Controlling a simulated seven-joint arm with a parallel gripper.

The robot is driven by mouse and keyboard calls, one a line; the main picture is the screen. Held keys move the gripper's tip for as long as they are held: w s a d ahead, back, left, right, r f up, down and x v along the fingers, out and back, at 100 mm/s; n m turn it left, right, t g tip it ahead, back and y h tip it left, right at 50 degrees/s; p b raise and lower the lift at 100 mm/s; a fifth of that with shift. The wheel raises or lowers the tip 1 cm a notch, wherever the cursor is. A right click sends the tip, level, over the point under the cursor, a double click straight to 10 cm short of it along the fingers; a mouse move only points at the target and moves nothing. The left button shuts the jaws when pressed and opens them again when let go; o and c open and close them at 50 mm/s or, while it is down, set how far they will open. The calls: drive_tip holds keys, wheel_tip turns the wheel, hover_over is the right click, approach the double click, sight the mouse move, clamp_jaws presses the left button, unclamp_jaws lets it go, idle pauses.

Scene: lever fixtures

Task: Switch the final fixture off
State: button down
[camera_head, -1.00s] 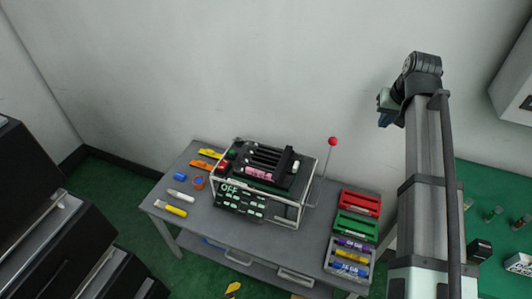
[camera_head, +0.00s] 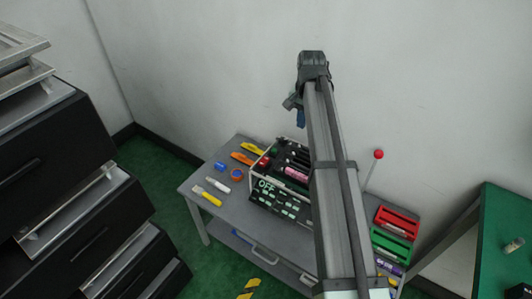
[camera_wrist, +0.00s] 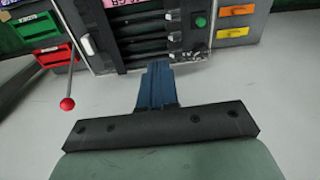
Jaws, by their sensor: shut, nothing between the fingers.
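The lever fixture (camera_head: 266,197) is a black box in a pale frame, with a green-lit panel reading OFF, on a grey table (camera_head: 222,200). Its red-knobbed lever (camera_head: 378,154) stands up at the box's right side; my arm hides part of the box. In the wrist view the lever's red knob (camera_wrist: 67,103) is at the left and the box (camera_wrist: 144,30) at the top. My gripper (camera_head: 293,104) is above and behind the box in the head view. In the wrist view its blue fingers (camera_wrist: 157,70) are together and empty, apart from the lever.
Red (camera_head: 397,222) and green (camera_head: 391,244) trays stand at the table's right. Markers, a blue item and tape (camera_head: 237,175) lie at its left. Black drawer units (camera_head: 60,170) stand at the far left. A green-topped table (camera_head: 502,240) is at the right.

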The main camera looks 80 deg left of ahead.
hover_over(266, 159)
wheel_tip(266, 159, down, 2)
drive_tip(key=shift+a+f+h, duration=0.1)
drive_tip(key=shift+f+h, duration=0.05)
drive_tip(key=shift+h, duration=0.25)
wheel_tip(266, 159, down, 14)
idle(0.5)
drive_tip(key=shift+f, duration=0.35)
idle(0.3)
